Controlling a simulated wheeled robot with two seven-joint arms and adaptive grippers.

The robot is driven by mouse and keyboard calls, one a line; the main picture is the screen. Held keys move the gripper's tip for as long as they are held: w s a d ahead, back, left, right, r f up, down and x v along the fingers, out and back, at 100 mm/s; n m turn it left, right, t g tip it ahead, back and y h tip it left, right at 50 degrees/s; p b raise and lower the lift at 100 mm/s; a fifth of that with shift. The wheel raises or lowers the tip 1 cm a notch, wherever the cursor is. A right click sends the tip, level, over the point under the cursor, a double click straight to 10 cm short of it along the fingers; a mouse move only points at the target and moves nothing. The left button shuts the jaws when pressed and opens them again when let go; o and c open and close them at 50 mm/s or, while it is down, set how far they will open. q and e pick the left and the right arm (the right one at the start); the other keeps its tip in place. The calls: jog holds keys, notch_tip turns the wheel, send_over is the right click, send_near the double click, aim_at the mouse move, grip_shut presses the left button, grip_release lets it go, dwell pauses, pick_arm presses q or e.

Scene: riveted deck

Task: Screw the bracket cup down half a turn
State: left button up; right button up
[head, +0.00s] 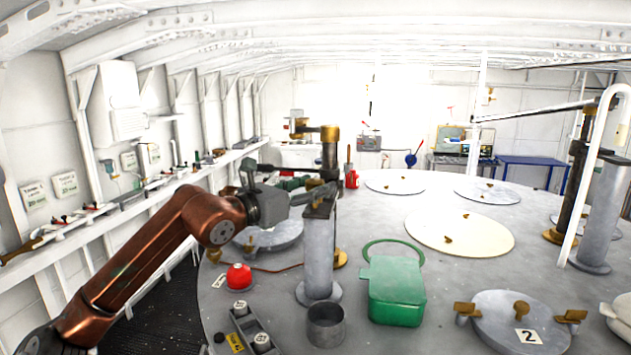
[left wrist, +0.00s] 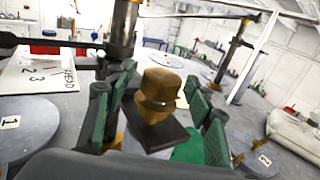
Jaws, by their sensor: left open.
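The brass-coloured bracket cup (left wrist: 160,92) stands upright on a dark flat plate (left wrist: 158,128) in the left wrist view. My left gripper (left wrist: 163,100) is open, its green-padded fingers on either side of the cup with gaps visible. In the head view my left gripper (head: 316,190) is at the top of a grey post (head: 318,255), by the dark plate (head: 320,209). I cannot make out the cup there; the fingers seem to cover it. My right gripper is not in view.
A dark upright post (head: 330,150) with brass fittings stands just behind the gripper. A green container (head: 396,293), a red knob (head: 239,276) and an open grey cylinder (head: 326,325) stand on the deck nearby. The deck (head: 375,215) beyond is mostly clear with flat round lids.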

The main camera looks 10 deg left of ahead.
pick_arm(q)
jog(key=shift+w+d, duration=0.2)
jog(key=shift+c, duration=0.3)
jog(key=c, duration=1.1)
